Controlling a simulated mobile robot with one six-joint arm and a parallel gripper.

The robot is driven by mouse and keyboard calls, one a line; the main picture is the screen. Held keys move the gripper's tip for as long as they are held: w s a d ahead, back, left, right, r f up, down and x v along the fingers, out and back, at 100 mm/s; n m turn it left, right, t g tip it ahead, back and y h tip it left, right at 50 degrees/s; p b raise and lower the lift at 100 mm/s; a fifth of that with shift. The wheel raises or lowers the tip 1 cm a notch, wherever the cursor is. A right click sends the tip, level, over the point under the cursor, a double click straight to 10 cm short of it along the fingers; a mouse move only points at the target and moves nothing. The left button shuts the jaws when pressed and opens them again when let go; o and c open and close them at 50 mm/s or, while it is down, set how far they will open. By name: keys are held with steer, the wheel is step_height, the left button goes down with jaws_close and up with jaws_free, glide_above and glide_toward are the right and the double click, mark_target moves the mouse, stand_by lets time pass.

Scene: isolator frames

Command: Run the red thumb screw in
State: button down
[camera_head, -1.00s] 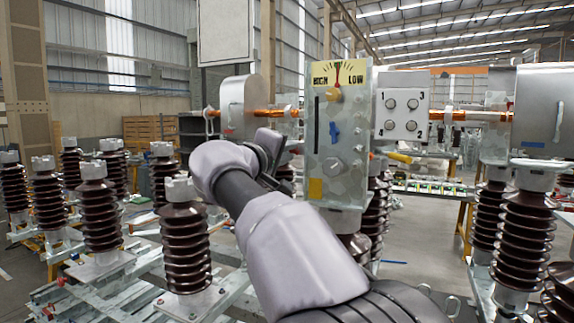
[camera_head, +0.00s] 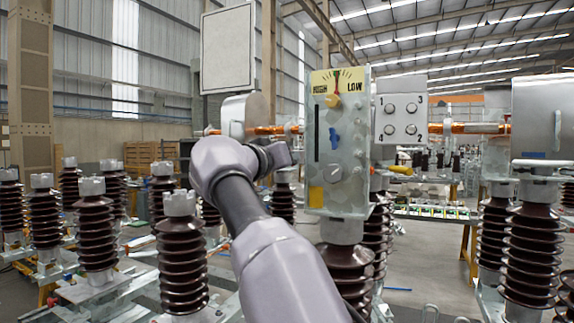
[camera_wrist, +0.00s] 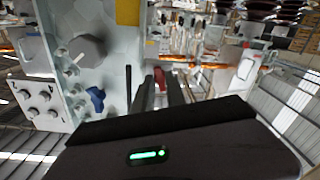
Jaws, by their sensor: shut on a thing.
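The red thumb screw (camera_wrist: 160,76) shows as a small red piece between the fingertips of my gripper (camera_wrist: 159,84) in the wrist view. The gripper is shut on it. The fingers hide much of the screw, so I cannot tell how deep it sits. In the head view my gripper (camera_head: 284,154) is at the left edge of the pale control panel (camera_head: 350,115), and the screw cannot be made out there. The panel also shows in the wrist view (camera_wrist: 108,25), to the left of the fingers.
Ribbed brown insulators (camera_head: 183,250) stand on both sides. A metal cylinder (camera_head: 233,118) is behind my gripper.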

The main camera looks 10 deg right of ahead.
steer(key=shift+m+b, duration=0.3)
steer(key=shift+m, duration=0.7)
steer(key=c, duration=1.4)
jaws_free()
steer(key=shift+o, duration=0.2)
steer(key=b+v, duration=0.1)
steer(key=v, duration=1.6)
steer(key=shift+s, duration=0.15)
steer(key=shift+a, duration=0.1)
